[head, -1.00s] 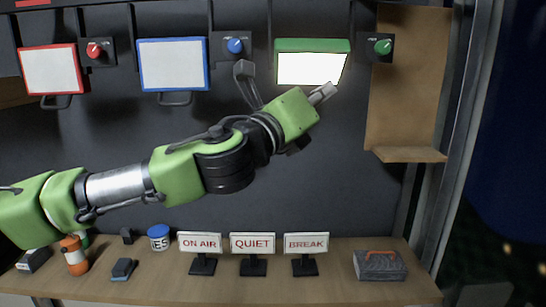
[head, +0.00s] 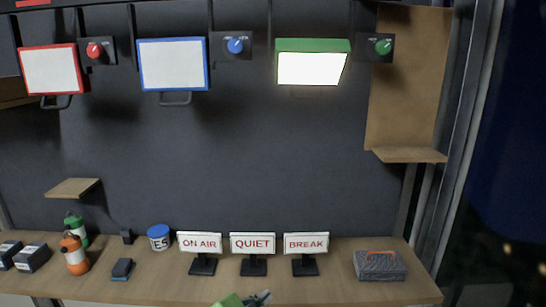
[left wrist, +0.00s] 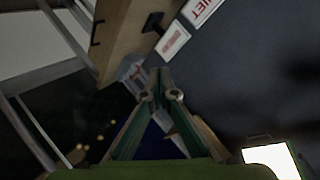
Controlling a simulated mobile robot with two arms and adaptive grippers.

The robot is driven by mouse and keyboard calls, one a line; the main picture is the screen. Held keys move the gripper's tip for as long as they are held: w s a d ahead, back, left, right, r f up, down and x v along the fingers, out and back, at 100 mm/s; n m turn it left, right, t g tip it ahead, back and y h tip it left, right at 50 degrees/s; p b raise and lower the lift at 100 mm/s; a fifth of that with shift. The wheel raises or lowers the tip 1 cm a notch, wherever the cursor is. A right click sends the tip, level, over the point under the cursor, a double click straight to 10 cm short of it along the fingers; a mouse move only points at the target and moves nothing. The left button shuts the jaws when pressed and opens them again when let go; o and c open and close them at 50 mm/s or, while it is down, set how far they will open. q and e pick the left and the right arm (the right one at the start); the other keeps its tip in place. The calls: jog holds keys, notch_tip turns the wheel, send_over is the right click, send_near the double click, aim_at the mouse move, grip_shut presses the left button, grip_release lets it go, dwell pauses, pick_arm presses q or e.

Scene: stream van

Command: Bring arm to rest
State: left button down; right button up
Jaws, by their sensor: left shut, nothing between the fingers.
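My left gripper (head: 258,298) shows only as a small green and grey part at the bottom edge of the head view, in front of the shelf. The rest of the left arm is out of that view. In the left wrist view the left gripper's fingers (left wrist: 160,88) are together and hold nothing. My right gripper is in neither view.
The shelf (head: 225,289) bears the ON AIR (head: 200,243), QUIET (head: 252,243) and BREAK (head: 306,243) signs, a grey box (head: 380,266) and lanterns. Above hang a lit green-framed light (head: 310,68), unlit red (head: 51,70) and blue (head: 173,64) ones. The wall's middle is clear.

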pick_arm(q)
jog(key=s+a+f+n+g+y, duration=0.2)
jog(key=s+a+f+n+g, duration=0.15)
jog(key=s+a+f, duration=0.45)
jog(key=s+a+f+n+g+y, duration=0.15)
jog(key=s+a+f+n, duration=0.35)
jog(key=s, duration=0.5)
jog(key=s+a+f+n+g+y, duration=0.1)
jog(key=s+a+f+n+g, duration=0.15)
jog(key=s+a+f, duration=0.45)
jog(key=s+d+f+g+b, duration=0.1)
jog(key=s+f+b, duration=0.15)
jog(key=f, duration=1.45)
jog(key=s+d+f+g+b, duration=0.1)
jog(key=s+f+b, duration=0.15)
jog(key=f, duration=1.45)
jog(key=s+a+f+b, duration=0.1)
jog(key=s+f+b, duration=0.1)
jog(key=s+f, duration=0.6)
jog(key=s+a+f+g+b, duration=0.1)
jog(key=s+a+f+b, duration=0.1)
jog(key=s+f, duration=0.6)
notch_tip(320, 180, down, 5)
jog(key=shift+s+r+b, duration=0.1)
jog(key=shift+s+b, duration=0.15)
jog(key=shift+b, duration=0.4)
jog(key=shift+y, duration=0.25)
